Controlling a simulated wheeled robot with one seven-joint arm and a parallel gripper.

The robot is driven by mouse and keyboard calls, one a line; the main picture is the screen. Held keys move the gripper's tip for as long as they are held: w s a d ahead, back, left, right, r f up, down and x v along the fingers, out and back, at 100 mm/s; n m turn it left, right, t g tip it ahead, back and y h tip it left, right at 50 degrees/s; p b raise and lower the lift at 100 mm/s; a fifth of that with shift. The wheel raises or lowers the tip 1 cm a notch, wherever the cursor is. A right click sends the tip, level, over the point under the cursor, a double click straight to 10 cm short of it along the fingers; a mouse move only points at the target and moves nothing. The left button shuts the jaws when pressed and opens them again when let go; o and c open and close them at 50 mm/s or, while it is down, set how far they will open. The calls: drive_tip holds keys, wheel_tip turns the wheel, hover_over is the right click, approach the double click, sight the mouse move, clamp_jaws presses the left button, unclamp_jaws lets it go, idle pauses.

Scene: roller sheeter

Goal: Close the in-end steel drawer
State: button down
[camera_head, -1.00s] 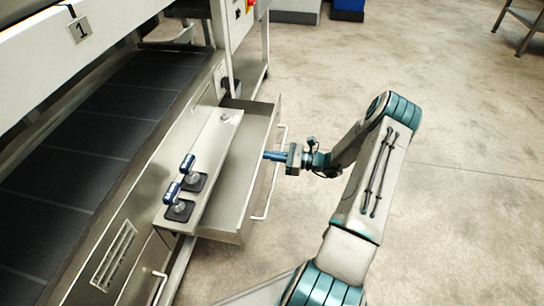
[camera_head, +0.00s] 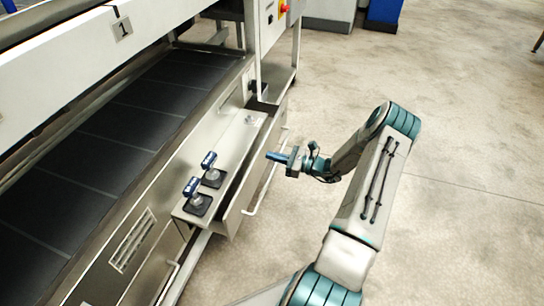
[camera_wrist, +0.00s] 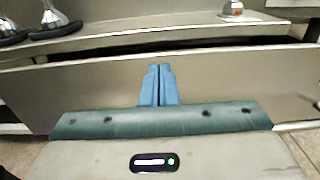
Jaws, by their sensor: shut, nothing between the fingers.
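The steel drawer (camera_head: 238,205) sits under the ledge of the machine, slightly open. Its pale bar handle (camera_head: 268,186) faces the open floor. In the wrist view, the drawer's flat front (camera_wrist: 85,88) fills the middle, with a narrow dark gap between its top edge and the ledge. My gripper (camera_head: 269,156) is shut and empty, with its blue fingers pointing at the drawer front near the handle. In the wrist view, the fingertips (camera_wrist: 159,68) are together in front of the panel, just below its top edge. I cannot tell whether they touch it.
A dark conveyor belt (camera_head: 120,120) runs behind. Another handle (camera_head: 167,283) shows lower left. The concrete floor to the right is clear.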

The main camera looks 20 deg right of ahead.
drive_tip(key=p+v, duration=0.3)
drive_tip(key=v, duration=1)
drive_tip(key=b, duration=0.4)
approach(249, 175)
drive_tip(key=b+x, duration=0.4)
drive_tip(key=x, duration=0.1)
drive_tip(key=shift+w+a+f+b, duration=0.2)
drive_tip(key=shift+w+a+b, duration=0.05)
drive_tip(key=shift+b, duration=0.05)
drive_tip(key=shift+w+a+r, duration=0.15)
drive_tip(key=shift+w+a, duration=0.25)
drive_tip(key=shift+w, duration=0.05)
